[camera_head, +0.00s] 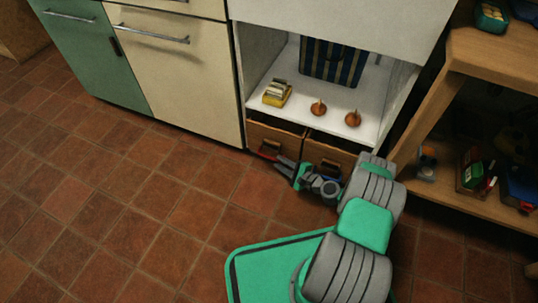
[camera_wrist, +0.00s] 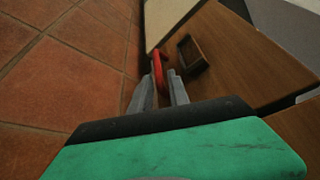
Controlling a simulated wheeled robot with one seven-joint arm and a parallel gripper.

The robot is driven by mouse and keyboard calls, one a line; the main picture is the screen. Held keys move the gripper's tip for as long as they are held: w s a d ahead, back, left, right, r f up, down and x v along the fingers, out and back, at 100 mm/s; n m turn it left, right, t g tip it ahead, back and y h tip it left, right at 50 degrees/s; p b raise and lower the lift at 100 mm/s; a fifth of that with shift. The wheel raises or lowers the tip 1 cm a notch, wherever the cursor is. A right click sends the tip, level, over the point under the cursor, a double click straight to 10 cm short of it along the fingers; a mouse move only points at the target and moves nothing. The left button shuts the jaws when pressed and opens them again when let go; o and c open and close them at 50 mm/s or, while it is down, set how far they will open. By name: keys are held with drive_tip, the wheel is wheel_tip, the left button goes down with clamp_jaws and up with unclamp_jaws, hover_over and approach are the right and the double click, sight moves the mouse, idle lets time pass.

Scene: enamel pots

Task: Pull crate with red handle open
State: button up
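The crate with the red handle (camera_head: 285,134) is the left of two wooden crates low under the white shelf. Its front (camera_wrist: 222,52) also shows in the wrist view, close and tilted. The red handle (camera_wrist: 158,68) stands out from that front; in the head view only a small red bit (camera_head: 266,156) shows beside my fingers. My gripper (camera_head: 283,164) is low in front of the crate. In the wrist view its two grey fingers (camera_wrist: 160,80) are apart, with the red handle between their tips. I cannot tell whether either finger touches it.
A second wooden crate (camera_head: 328,153) stands to the right, partly behind my arm. The shelf (camera_head: 330,108) above holds a yellow item (camera_head: 277,93) and two copper-coloured objects. A wooden rack (camera_head: 480,60) stands at the right. The tiled floor (camera_head: 150,190) to the left is clear.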

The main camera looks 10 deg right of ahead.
sight(269, 157)
drive_tip(key=b+x, duration=0.2)
drive_tip(key=x, duration=0.4)
drive_tip(key=shift+a+f, duration=0.15)
drive_tip(key=shift+a, duration=0.25)
drive_tip(key=shift+c, duration=0.3)
clamp_jaws()
idle(0.5)
